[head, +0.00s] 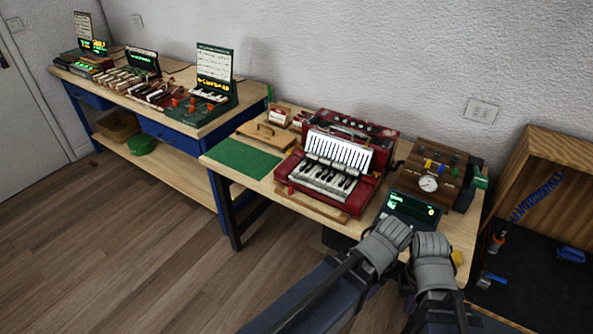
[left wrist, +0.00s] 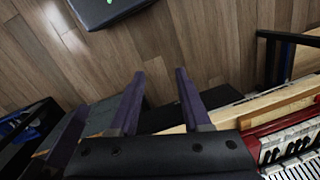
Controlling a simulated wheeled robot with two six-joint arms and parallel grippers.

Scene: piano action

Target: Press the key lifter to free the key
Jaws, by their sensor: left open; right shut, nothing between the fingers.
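A red accordion-like instrument (head: 335,165) with white and black keys stands on the near wooden table. Its keys also show at the right edge of the left wrist view (left wrist: 292,150). I cannot make out which part is the key lifter. My left gripper (left wrist: 158,88) is open and empty, its two fingers apart over the table edge and floor. In the head view my left and right (head: 432,247) grippers are side by side at the table's front right, by a small display. The right one is shut and holds nothing; its fingertips are hard to see.
A wooden box with a round gauge (head: 428,184) stands right of the instrument, behind the small display (head: 412,208). A green mat (head: 243,158) lies at the table's left. A longer bench (head: 180,112) with several keyboard devices is farther left. An open wooden cabinet (head: 560,150) is at right.

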